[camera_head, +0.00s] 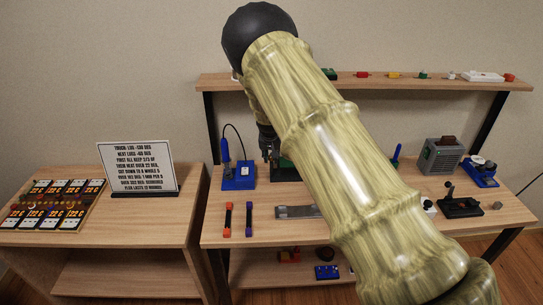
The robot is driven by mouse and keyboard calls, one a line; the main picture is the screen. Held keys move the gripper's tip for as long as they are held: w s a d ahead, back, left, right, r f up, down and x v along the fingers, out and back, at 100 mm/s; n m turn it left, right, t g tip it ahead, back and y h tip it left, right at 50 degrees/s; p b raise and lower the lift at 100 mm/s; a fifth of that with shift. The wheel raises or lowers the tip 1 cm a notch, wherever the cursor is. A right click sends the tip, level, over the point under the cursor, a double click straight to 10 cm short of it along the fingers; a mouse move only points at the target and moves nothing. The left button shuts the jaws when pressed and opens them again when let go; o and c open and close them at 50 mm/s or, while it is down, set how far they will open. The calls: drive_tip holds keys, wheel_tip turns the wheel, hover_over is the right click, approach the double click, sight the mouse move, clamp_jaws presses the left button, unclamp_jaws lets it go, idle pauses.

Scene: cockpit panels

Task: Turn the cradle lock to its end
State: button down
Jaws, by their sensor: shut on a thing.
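My gripper (269,154) shows as dark fingers low over the back of the main table, partly behind my own arm. The gripper is shut on a small part there. That part may be the cradle lock, but it is too hidden to make out its shape or how far it is turned.
A blue stand (239,177) with an upright blue tool and black cable is close left of the gripper. A shelf (440,85) runs behind.

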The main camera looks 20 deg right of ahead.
idle(0.4)
drive_tip(key=c, duration=1.2)
unclamp_jaws()
drive_tip(key=v, duration=1.2)
